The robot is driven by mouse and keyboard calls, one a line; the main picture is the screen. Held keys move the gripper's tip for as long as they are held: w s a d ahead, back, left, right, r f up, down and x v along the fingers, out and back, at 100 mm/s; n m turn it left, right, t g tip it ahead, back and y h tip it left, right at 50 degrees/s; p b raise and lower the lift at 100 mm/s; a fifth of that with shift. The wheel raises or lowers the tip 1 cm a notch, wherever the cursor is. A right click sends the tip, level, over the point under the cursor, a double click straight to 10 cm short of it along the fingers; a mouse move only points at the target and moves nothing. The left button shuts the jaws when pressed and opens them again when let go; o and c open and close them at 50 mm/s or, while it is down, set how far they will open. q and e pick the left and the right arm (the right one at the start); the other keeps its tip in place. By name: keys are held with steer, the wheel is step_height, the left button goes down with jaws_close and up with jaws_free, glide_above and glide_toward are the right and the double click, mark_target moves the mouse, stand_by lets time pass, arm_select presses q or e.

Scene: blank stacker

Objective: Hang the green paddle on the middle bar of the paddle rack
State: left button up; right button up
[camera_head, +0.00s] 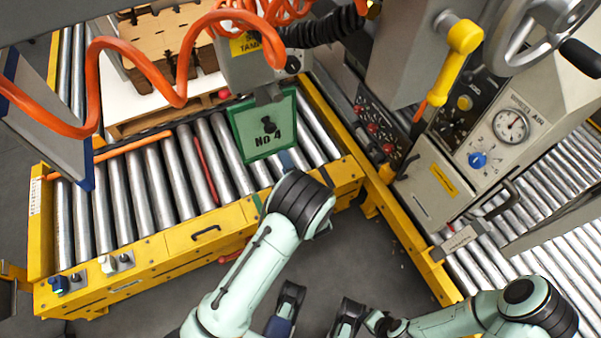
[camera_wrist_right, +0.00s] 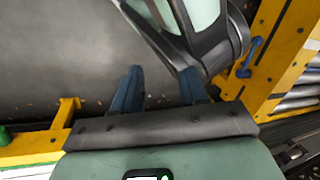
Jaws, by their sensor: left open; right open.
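A green-bordered plate marked "No 4" (camera_head: 264,126) hangs upright below a grey box over the rollers; I cannot tell if it is the green paddle. No paddle rack with bars can be made out. My left gripper (camera_head: 283,311) is low in the head view, partly cut off by the bottom edge, open and well apart from the plate. My right gripper (camera_wrist_right: 160,90) is open in the right wrist view, its two blue fingers apart with nothing between them but dark floor beyond. In the head view, it is largely out of frame at the bottom.
A yellow-framed roller conveyor (camera_head: 190,245) fills the left, with a red strip (camera_head: 205,170) on its rollers. A grey machine (camera_head: 520,120) with gauge and knobs stands right. An orange coiled hose (camera_head: 150,85) crosses above. Dark floor is clear in front.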

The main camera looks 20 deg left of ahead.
arm_select(q)
steer(key=r, duration=0.2)
steer(key=b, duration=0.3)
glide_toward(271, 131)
steer(key=shift+x, duration=1.65)
steer(key=shift+w+a+f+y+b, duration=0.15)
steer(key=shift+w+a+y, duration=0.05)
steer(key=shift+w+a, duration=0.4)
steer(key=shift+w+a+f+y+b, duration=0.1)
steer(key=shift+w+a+y+b, duration=0.1)
steer(key=shift+w+a, duration=0.4)
steer(key=shift+x, duration=1.25)
arm_select(e)
steer(key=w+d+f+t+h, duration=0.1)
steer(key=w+d+f+t, duration=0.1)
steer(key=w+f, duration=0.3)
steer(key=shift+w+d+m, duration=0.4)
steer(key=shift+w+d, duration=0.3)
arm_select(q)
steer(key=shift+r, duration=0.1)
arm_select(e)
steer(key=shift+r, duration=0.2)
arm_select(q)
jaws_close()
